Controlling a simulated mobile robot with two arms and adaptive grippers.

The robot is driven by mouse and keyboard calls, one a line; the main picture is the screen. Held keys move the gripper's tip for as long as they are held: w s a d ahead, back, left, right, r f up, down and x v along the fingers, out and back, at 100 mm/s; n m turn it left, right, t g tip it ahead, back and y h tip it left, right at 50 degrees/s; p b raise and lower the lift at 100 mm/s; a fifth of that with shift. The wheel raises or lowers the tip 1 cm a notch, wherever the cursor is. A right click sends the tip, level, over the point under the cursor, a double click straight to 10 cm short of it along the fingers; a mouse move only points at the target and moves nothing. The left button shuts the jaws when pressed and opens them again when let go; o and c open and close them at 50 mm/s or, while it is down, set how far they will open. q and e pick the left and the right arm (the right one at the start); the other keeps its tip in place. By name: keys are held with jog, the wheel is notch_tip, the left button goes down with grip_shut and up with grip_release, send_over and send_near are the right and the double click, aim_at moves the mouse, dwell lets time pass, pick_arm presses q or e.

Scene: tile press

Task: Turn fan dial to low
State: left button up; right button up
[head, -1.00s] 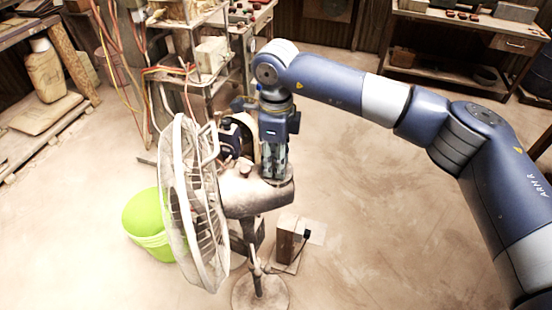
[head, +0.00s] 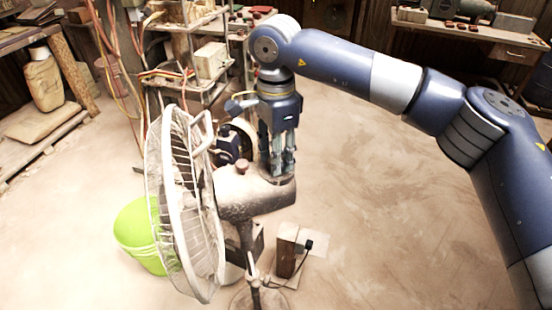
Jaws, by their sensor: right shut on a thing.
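The grey pedestal fan (head: 185,205) stands in the middle, its caged head facing left and its dusty motor housing (head: 248,192) to the right. My right gripper (head: 280,172) points down at the rear right end of the housing, fingers closed in on something there. The fan dial itself is hidden by the fingers, so I cannot make out its setting. My left gripper does not show.
A lime green bucket (head: 137,232) stands behind the fan's cage at left. A wooden block with a plug (head: 288,250) and cord sits by the fan's base. A cluttered metal shelf (head: 185,75) stands behind. The floor at right is clear.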

jog(key=shift+n, duration=0.6)
jog(key=o, duration=1)
jog(key=shift+o, duration=0.4)
notch_tip(320, 180, up, 12)
